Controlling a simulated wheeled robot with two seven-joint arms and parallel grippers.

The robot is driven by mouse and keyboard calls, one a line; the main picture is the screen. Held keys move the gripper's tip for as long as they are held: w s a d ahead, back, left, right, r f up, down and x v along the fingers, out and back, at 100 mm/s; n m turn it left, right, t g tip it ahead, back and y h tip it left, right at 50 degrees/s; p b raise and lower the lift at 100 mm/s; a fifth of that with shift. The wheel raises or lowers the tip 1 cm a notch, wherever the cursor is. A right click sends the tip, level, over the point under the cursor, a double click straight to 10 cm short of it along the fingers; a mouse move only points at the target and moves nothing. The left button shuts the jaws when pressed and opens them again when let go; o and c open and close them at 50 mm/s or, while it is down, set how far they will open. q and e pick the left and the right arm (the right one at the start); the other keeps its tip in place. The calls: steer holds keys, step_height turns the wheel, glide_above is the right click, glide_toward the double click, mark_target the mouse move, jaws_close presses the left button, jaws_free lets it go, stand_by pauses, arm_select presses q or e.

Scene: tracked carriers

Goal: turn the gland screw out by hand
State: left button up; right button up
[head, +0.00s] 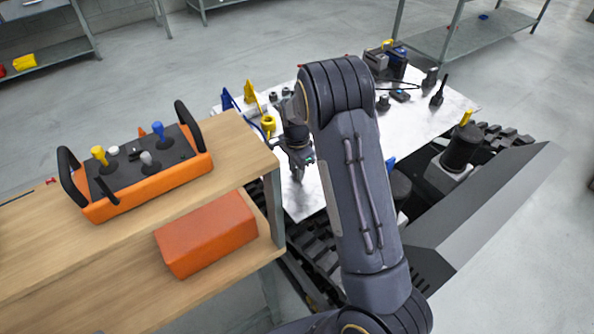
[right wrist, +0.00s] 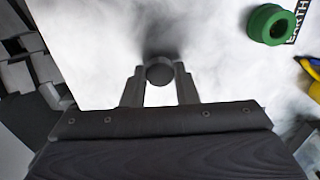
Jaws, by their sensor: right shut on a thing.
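My right gripper (head: 298,174) reaches down over the white deck of the tracked carrier, on the deck's left part. In the right wrist view, my right gripper (right wrist: 159,75) is shut on a dark round piece (right wrist: 159,70), seen end-on between the two fingertips. It looks like the gland screw. What lies under it is hidden. In the head view my own arm and hand cover this spot. My left gripper is not in view.
The white deck (head: 440,118) also bears a yellow part (head: 268,124), black fittings and a black-and-blue unit. A green ring (right wrist: 271,24) lies at upper right in the wrist view. A wooden bench (head: 245,148) with an orange control box (head: 150,185) stands at left.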

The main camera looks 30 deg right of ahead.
steer(key=shift+f+n+b, duration=0.1)
steer(key=shift+n+b, duration=0.2)
steer(key=shift+n, duration=0.8)
steer(key=n, duration=0.4)
steer(key=shift+b, duration=0.35)
steer(key=n, duration=0.3)
steer(key=shift+n, duration=0.3)
steer(key=n, duration=0.4)
steer(key=shift+b, duration=0.35)
steer(key=n, duration=0.3)
steer(key=shift+n, duration=1.4)
